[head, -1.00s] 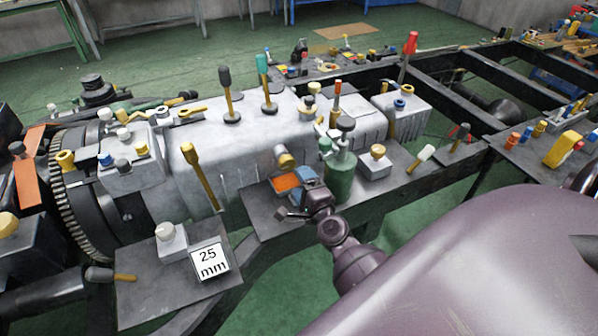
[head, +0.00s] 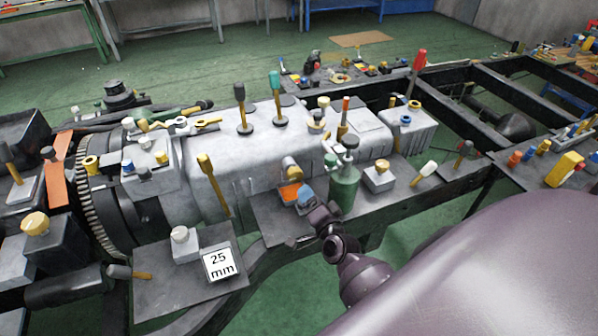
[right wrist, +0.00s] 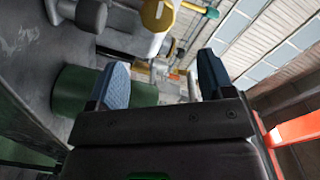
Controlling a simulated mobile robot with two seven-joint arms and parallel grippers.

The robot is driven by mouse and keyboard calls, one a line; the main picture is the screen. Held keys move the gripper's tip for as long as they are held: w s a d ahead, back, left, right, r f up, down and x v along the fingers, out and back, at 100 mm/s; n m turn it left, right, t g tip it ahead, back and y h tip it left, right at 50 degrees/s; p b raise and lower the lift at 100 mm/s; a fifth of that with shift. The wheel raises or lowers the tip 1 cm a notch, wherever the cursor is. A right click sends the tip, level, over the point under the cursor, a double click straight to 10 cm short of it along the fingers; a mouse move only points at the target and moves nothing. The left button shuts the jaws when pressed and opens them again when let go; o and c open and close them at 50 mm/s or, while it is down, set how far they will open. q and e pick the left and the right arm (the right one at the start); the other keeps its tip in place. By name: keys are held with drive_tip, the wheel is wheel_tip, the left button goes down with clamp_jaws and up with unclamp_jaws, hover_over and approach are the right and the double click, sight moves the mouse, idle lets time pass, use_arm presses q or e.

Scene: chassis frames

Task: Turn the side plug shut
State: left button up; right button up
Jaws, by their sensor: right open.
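The side plug (head: 291,168), a short cylinder with a brass-coloured end, sticks out of the near side of the grey gearbox housing (head: 245,165). I cannot tell how far in it sits. My right gripper (head: 300,193) is just below it and slightly right in the head view, apart from it as far as I can see. In the right wrist view the gripper (right wrist: 162,82) is open, with its two blue fingers wide apart and nothing between them. A round brass-coloured end (right wrist: 157,14), probably the plug, shows above the fingers there. My left gripper is not in view.
A green bottle (head: 344,185) stands close to the right of the gripper and shows beside its left finger in the wrist view (right wrist: 75,95). An orange surface (head: 289,192) lies by the fingers.

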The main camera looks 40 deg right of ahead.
sight(298, 176)
drive_tip(key=w+n, duration=0.1)
drive_tip(key=w, duration=0.2)
drive_tip(key=w+d+n, duration=0.1)
drive_tip(key=w, duration=0.3)
drive_tip(key=w+d+n, duration=0.1)
drive_tip(key=w+n, duration=0.1)
drive_tip(key=w, duration=0.1)
drive_tip(key=shift+w+d+f+b, duration=0.15)
drive_tip(key=shift+f+b, duration=0.1)
drive_tip(key=shift+b, duration=0.15)
drive_tip(key=shift+t, duration=0.3)
drive_tip(key=c, duration=0.9)
drive_tip(key=shift+m, duration=0.8)
drive_tip(key=o, duration=0.9)
drive_tip(key=v, duration=1.1)
